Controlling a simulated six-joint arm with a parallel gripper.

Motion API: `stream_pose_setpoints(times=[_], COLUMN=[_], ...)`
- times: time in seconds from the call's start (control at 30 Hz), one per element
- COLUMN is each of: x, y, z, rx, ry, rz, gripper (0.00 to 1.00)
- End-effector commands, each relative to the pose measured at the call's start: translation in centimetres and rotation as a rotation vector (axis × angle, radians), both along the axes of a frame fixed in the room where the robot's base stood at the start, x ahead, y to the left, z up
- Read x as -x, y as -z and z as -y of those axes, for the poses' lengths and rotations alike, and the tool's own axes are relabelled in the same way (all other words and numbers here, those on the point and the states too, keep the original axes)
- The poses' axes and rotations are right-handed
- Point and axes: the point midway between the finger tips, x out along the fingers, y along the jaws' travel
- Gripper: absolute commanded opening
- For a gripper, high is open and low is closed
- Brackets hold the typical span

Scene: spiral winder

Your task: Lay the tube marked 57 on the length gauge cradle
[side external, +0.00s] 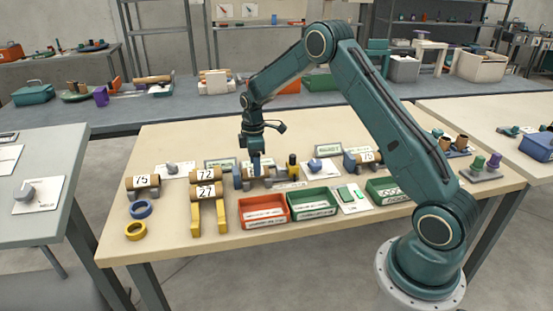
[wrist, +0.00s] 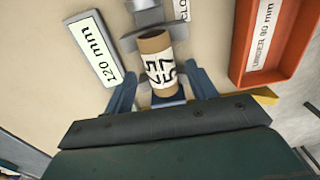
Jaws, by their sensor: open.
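The tube marked 57 (wrist: 160,62) is a short brown cardboard tube with a white label. In the wrist view it lies between the two blue fingers of my gripper (wrist: 163,92), which are open with space on either side. It appears to lie on a grey cradle (wrist: 130,43), mostly hidden under it. In the side view, my gripper (side external: 257,168) points down over this tube (side external: 262,183), partly covering it; the label cannot be read there. I cannot tell whether the tube touches a finger.
Tube 75 (side external: 143,182) sits at the left. Tubes 72 (side external: 205,175) and 27 (side external: 206,191) lie on a yellow rack (side external: 222,218). Tube 70 (side external: 366,157) is at the right. A red bin (side external: 263,211) and green bin (side external: 312,204) stand in front; a yellow-black post (side external: 292,166) stands close right.

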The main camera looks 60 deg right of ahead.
Motion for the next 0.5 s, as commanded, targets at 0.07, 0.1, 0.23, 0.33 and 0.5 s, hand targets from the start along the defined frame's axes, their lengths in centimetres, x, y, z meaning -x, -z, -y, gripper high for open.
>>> stream_pose_setpoints(times=[0.07, 0.1, 0.23, 0.33, 0.5], x=[-0.1, -0.1, -0.1, -0.1, -0.1], y=[-1.4, -2.1, -4.3, -6.0, -8.4], z=[0.0, 0.0, 0.0, 0.0, 0.0], rx=[0.001, 0.001, 0.001, 0.001, 0.001], ry=[0.000, 0.000, 0.000, 0.000, 0.000], rz=[0.004, 0.004, 0.005, 0.005, 0.004], gripper=[0.57, 0.57, 0.57, 0.57, 0.57])
